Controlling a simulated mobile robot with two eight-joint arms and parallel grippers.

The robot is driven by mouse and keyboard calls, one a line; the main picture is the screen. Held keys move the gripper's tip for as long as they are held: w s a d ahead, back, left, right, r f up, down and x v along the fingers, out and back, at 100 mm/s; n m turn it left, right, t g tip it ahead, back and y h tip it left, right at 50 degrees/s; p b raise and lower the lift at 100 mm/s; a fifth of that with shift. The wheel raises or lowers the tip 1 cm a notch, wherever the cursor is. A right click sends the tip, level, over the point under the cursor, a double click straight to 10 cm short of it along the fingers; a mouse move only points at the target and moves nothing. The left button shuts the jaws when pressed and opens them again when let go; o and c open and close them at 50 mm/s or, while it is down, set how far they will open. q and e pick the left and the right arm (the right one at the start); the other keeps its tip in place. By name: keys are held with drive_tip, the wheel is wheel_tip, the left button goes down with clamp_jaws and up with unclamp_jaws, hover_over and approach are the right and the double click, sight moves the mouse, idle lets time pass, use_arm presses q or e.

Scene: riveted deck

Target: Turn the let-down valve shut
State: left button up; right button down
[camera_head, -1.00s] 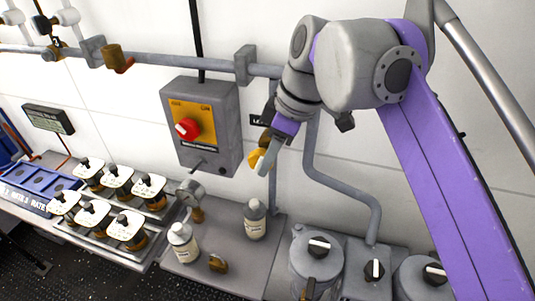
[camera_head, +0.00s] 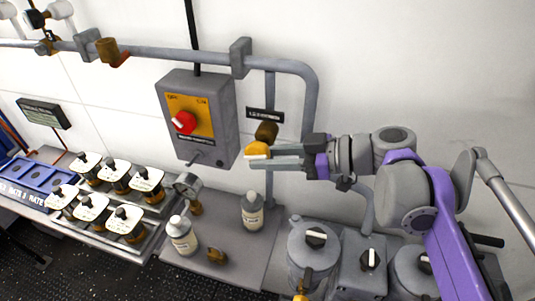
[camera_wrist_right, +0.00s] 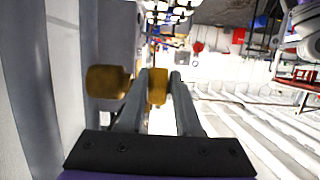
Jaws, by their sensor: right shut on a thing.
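The let-down valve is on the vertical pipe below a small dark label plate (camera_head: 265,115). Its brown body (camera_head: 266,132) and yellow handle (camera_head: 258,149) show in the head view. My right gripper (camera_head: 262,157) reaches in from the right, its fingers roughly level, and is shut on the yellow handle. In the right wrist view the handle (camera_wrist_right: 157,88) sits between the fingers of the right gripper (camera_wrist_right: 160,75), with the brass-brown valve body (camera_wrist_right: 108,82) to their left. The fingers partly cover the handle in the head view. My left gripper is not in view.
A grey switch box (camera_head: 218,140) with a red knob (camera_head: 183,122) is left of the valve. Below stand two white bottles (camera_head: 181,237) (camera_head: 252,212) and a gauge (camera_head: 188,186).

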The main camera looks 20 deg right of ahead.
drive_tip(key=shift+a+f+t+y+b, duration=0.1)
drive_tip(key=shift+f+t+y+b, duration=0.1)
drive_tip(key=shift+t+y, duration=0.35)
drive_tip(key=shift+f+t+y+b, duration=0.15)
drive_tip(key=shift+t+y, duration=0.2)
drive_tip(key=shift+y, duration=0.4)
drive_tip(key=shift+r, duration=0.1)
drive_tip(key=shift+w, duration=0.1)
drive_tip(key=c, duration=0.6)
unclamp_jaws()
drive_tip(key=v, duration=1)
drive_tip(key=shift+s+d, duration=0.25)
drive_tip(key=shift+d, duration=0.05)
